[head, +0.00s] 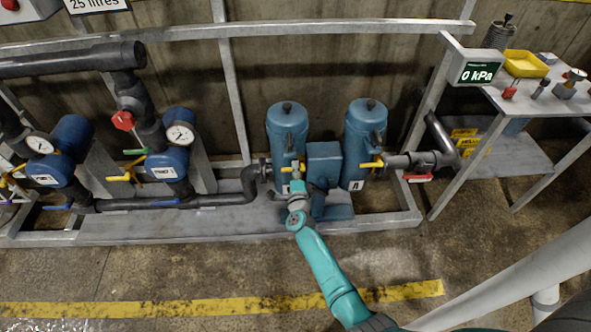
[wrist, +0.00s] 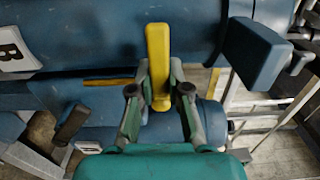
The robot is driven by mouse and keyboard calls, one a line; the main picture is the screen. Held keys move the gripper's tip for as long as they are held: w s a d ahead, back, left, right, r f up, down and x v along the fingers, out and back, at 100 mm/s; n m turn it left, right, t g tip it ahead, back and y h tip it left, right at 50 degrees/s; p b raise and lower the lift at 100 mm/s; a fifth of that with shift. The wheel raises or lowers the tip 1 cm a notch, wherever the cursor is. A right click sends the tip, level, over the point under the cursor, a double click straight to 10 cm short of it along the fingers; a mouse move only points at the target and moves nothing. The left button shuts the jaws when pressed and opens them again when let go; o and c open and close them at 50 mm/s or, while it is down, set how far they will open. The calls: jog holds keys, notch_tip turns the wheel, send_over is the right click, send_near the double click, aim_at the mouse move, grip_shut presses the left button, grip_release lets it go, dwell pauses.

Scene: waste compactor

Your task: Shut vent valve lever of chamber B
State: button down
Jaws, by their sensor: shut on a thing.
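Two blue upright chambers stand side by side in the head view. The left chamber (head: 287,125) has my gripper (head: 297,178) at its lower front; the right chamber (head: 365,128) bears the letter A. In the wrist view, a label with the letter B (wrist: 12,50) is on the blue body beside my gripper (wrist: 158,88). My gripper is shut on a yellow lever (wrist: 157,48), whose flat handle sticks out beyond the fingertips. A yellow piece also shows at the left chamber in the head view (head: 287,169). The lever's pivot is hidden.
A yellow lever (head: 372,163) is on chamber A. A blue box (head: 324,160) stands between the chambers. A dark pipe (head: 225,199) runs in from the left. A gauge display (head: 478,73) reads 0 kPa. The floor in front is clear.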

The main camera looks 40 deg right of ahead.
jog(key=c, duration=1.1)
grip_release()
jog(key=shift+s, duration=0.1)
jog(key=v, duration=1.2)
